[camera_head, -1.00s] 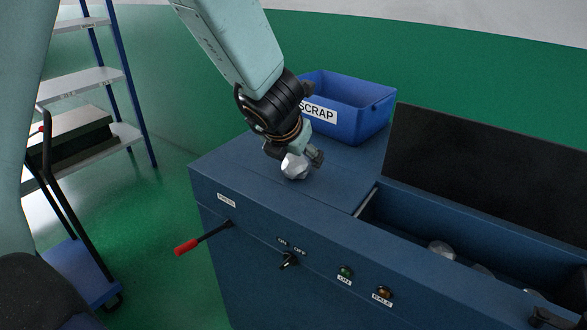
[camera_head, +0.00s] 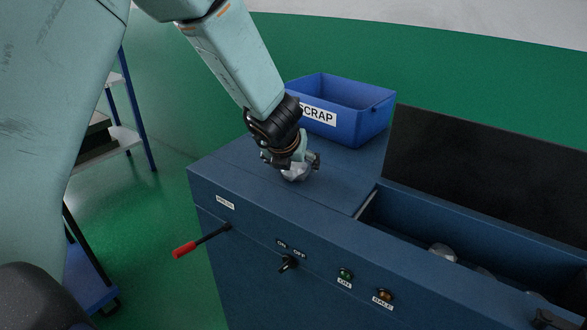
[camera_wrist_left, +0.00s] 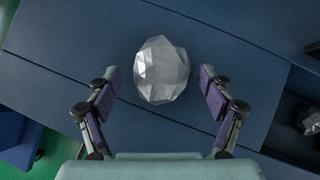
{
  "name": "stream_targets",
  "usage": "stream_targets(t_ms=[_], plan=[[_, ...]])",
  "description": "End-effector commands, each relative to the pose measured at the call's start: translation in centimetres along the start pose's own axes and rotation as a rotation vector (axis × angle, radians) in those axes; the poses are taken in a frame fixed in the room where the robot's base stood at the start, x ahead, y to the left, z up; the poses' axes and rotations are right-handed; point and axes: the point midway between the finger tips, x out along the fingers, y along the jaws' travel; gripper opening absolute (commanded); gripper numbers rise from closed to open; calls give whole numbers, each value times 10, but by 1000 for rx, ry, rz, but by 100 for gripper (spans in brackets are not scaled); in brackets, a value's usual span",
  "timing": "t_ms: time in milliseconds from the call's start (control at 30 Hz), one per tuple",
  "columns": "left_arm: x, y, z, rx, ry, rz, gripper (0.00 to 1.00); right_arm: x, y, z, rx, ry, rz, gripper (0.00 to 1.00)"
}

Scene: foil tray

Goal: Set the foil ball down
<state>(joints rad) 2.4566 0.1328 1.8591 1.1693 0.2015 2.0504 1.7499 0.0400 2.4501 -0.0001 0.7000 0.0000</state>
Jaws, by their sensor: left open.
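The foil ball (camera_head: 296,173) is a faceted silver lump on the flat blue top of the machine (camera_head: 335,185). In the left wrist view the foil ball (camera_wrist_left: 161,70) lies between and slightly beyond the finger pads, with a gap on each side. My left gripper (camera_head: 298,165) is open and points down over the ball, hiding part of it in the head view. Its two spread fingers show in the left wrist view (camera_wrist_left: 160,88). My right gripper is not in view.
A blue bin (camera_head: 345,108) labelled SCRAP stands behind the gripper on the machine top. An open trough (camera_head: 400,218) at right holds several foil lumps. A red-handled lever (camera_head: 185,249), a switch (camera_head: 288,263) and buttons are on the front. A dark raised panel (camera_head: 480,165) stands behind the trough.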

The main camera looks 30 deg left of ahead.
Motion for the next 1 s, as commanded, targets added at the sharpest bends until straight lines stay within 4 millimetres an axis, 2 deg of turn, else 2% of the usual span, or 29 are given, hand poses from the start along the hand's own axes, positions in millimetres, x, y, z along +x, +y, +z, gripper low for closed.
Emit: stream_targets(t_ms=[100,333,1000], plan=[[7,-1,-1,2,0,0,81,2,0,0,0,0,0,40],[7,-1,0,2,0,-1,79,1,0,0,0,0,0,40],[6,-1,0,2,0,-1,22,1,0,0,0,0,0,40]])
